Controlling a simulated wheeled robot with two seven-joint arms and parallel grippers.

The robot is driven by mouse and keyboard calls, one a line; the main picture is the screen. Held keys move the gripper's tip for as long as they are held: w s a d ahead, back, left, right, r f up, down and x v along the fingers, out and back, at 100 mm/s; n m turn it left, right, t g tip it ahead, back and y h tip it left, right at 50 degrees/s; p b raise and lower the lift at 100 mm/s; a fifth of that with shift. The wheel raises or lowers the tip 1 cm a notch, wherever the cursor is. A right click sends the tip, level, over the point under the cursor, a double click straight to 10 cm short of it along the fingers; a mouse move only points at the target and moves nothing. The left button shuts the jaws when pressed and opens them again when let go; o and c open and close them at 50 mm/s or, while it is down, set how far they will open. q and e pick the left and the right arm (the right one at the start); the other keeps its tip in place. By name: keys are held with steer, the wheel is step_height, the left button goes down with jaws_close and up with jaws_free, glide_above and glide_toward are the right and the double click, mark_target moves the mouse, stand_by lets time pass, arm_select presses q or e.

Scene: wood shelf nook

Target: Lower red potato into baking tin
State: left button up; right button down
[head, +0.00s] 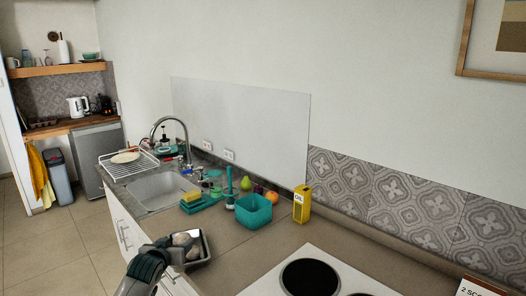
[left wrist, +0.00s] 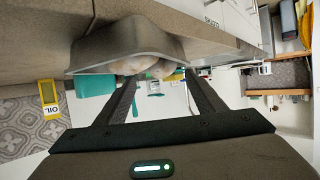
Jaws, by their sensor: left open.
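A dark baking tin (head: 207,253) sits at the front edge of the counter, left of the hob; in the left wrist view its grey-brown wall (left wrist: 130,38) shows upside down. Pale, brownish rounded potatoes (head: 185,240) lie in the tin; they also show past its rim in the left wrist view (left wrist: 135,66). I cannot tell which one is the red potato. My left gripper (head: 172,251) is at the tin's left side, close to the potatoes. In the left wrist view its two fingers (left wrist: 160,80) are spread apart with nothing clearly between them. My right gripper is not in view.
Behind the tin stand a teal bin (head: 254,211), a yellow oil carton (head: 302,204), a green pear (head: 246,183) and a sponge on a green holder (head: 203,204). The sink (head: 158,190) is at the left. The hob (head: 310,277) is at the right, with bare counter between.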

arm_select(q)
steer(key=b+v, duration=0.2)
steer(key=v, duration=1.3)
steer(key=shift+f, duration=0.15)
step_height(320, 180, down, 23)
steer(key=s+a+g, duration=0.1)
steer(key=s+g, duration=0.1)
steer(key=g, duration=0.1)
steer(key=s+f+g, duration=0.2)
steer(key=s+f, duration=0.4)
steer(key=f, duration=0.6)
steer(key=s+f+g, duration=0.1)
steer(key=s+f, duration=0.5)
steer(key=f, duration=0.5)
steer(key=s+d+f+m+g, duration=0.1)
steer(key=s+f+g, duration=0.2)
steer(key=s+f, duration=1.5)
steer(key=s+d+f+g, duration=0.1)
steer(key=s+f, duration=0.2)
steer(key=s, duration=0.7)
steer(key=s+d+f+g, duration=0.1)
steer(key=s+f, duration=0.1)
steer(key=s, duration=0.9)
steer(key=s+d+f+m+g, duration=0.1)
steer(key=s+f, duration=0.2)
steer(key=s, duration=0.7)
steer(key=shift+s+d+f, duration=0.15)
steer(key=shift+s+f, duration=0.15)
steer(key=shift+f, duration=0.1)
